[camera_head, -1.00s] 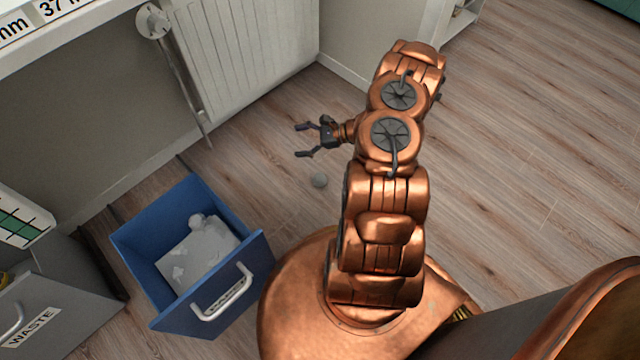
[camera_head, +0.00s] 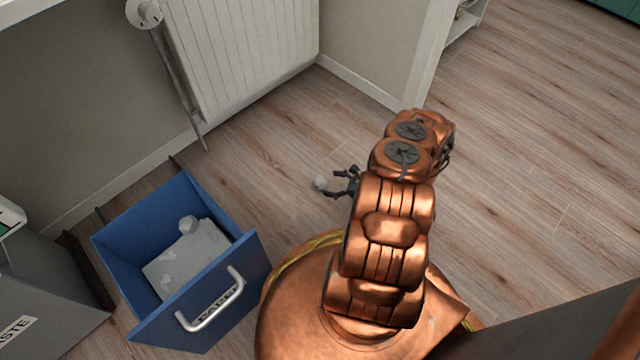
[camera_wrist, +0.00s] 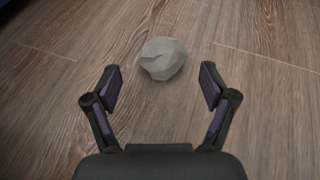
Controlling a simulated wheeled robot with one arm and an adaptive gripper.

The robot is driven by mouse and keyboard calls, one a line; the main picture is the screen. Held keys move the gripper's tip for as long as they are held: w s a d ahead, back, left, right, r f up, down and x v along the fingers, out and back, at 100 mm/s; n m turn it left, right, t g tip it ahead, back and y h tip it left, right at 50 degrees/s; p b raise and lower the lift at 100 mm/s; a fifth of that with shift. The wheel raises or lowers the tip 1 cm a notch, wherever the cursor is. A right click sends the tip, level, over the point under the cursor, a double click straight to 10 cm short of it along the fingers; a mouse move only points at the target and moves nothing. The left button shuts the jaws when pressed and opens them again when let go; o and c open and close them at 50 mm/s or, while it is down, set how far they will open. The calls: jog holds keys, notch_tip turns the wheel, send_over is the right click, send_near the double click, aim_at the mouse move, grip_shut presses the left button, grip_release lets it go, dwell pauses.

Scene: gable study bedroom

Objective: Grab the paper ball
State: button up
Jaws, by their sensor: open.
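A grey-white crumpled paper ball (camera_head: 320,183) lies on the wooden floor, to the right of the blue paper bin. My gripper (camera_head: 338,183) is low beside it, with its fingers pointing at the ball. In the wrist view the paper ball (camera_wrist: 163,58) sits just ahead of my gripper (camera_wrist: 162,85), roughly centred, slightly beyond the fingertips. The two fingers are spread apart, with only bare floor between them. They do not appear to touch the ball.
The blue bin (camera_head: 146,318), labelled paper, holds paper and another crumpled piece (camera_head: 189,223). A grey waste bin (camera_head: 50,300) stands at the left. A white radiator (camera_head: 245,50) is on the wall behind. Open floor (camera_head: 530,130) lies to the right.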

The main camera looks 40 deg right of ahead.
aim_at(325, 183)
jog(key=b+x, duration=0.1)
jog(key=x, duration=0.1)
jog(key=b+x, duration=0.1)
jog(key=x, duration=0.2)
jog(key=shift+d+f+b, duration=0.15)
jog(key=shift+f+b, duration=0.2)
jog(key=shift+b, duration=0.05)
jog(key=shift+w+a+f, duration=0.1)
jog(key=shift+w+a, duration=0.1)
jog(key=shift+w, duration=0.25)
jog(key=c, duration=0.9)
